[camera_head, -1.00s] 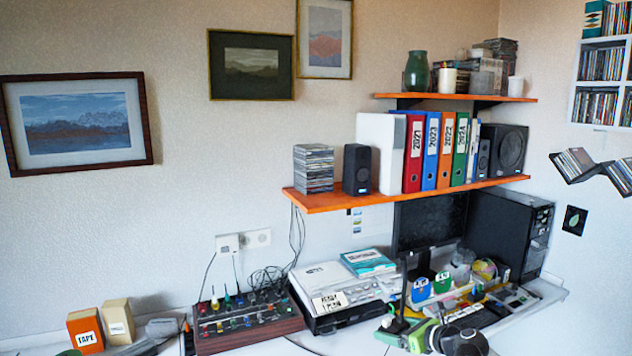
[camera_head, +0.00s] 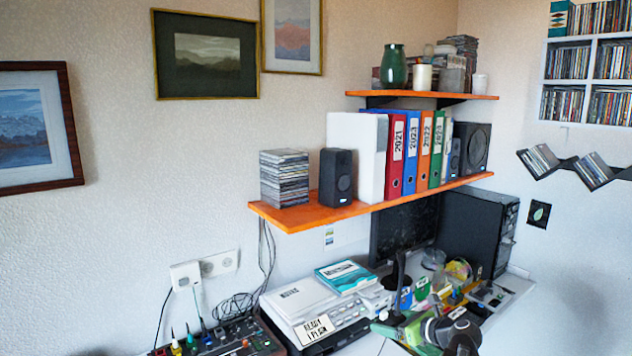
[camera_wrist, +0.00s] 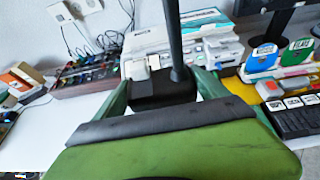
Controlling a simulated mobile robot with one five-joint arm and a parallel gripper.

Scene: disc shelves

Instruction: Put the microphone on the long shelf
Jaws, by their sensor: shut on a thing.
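The microphone shows in the wrist view as a black rod (camera_wrist: 175,40) rising from a black base between my green fingers. My gripper (camera_wrist: 162,95) is shut on it, low down near the base. In the head view the microphone's dark stem (camera_head: 398,268) stands upright above my gripper (camera_head: 394,320), in front of the desk items. Its top is cut off in the wrist view. The long shelf (camera_head: 300,217) is the lower orange board on the wall, above and behind my gripper. Its front left end has a bare strip.
On the long shelf stand a CD stack (camera_head: 284,178), speakers (camera_head: 336,177), a white box (camera_head: 354,155) and several binders (camera_head: 396,155). A shorter orange shelf (camera_head: 425,95) hangs above. A printer (camera_head: 315,305), monitor (camera_head: 400,232) and computer tower (camera_head: 475,232) crowd the desk below.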

